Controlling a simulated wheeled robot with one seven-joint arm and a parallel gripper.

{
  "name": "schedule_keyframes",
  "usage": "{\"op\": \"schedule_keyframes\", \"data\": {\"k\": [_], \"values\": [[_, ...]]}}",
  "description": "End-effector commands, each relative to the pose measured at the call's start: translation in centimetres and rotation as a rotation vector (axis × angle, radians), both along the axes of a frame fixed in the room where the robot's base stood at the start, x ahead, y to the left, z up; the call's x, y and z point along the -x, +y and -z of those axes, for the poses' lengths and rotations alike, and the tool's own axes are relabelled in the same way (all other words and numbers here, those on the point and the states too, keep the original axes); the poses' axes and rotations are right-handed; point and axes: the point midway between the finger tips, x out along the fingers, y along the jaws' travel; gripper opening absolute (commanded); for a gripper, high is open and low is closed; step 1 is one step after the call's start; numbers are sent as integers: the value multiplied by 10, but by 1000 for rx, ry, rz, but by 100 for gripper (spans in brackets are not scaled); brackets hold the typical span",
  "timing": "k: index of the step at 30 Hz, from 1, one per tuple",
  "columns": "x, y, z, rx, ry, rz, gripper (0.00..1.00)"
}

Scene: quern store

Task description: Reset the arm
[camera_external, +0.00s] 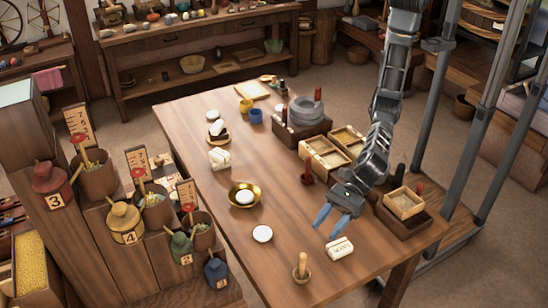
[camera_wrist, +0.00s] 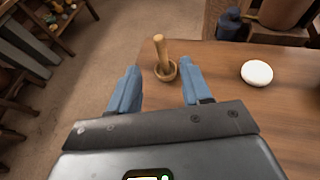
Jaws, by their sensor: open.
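My gripper (camera_external: 339,207) hangs over the right front part of the wooden table (camera_external: 285,207), its two blue fingers spread apart with nothing between them. In the wrist view my gripper (camera_wrist: 157,88) is also open, with the fingers either side of a small wooden mortar and pestle (camera_wrist: 163,68), which appears beyond the fingertips and apart from them. The mortar and pestle (camera_external: 302,268) stands at the table's front edge. A white labelled block (camera_external: 339,248) lies on the table just below the fingers in the outside view.
A white disc (camera_external: 262,233) and a brass bowl (camera_external: 244,195) lie left of my gripper. Wooden trays (camera_external: 325,158), a box (camera_external: 404,204) and a dark red post (camera_external: 308,170) stand close to my arm. A stepped stand with numbered jars (camera_external: 125,222) is at the left. The table's middle is mostly clear.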

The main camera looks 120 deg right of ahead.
Motion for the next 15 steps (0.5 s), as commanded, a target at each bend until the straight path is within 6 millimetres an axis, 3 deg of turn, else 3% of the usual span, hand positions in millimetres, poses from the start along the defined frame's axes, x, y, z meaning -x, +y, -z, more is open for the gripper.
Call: {"op": "schedule_keyframes", "data": {"k": [6,15], "values": [[10,-4,-5,-1,0,0,48],[11,-4,-5,-1,0,0,48]]}}
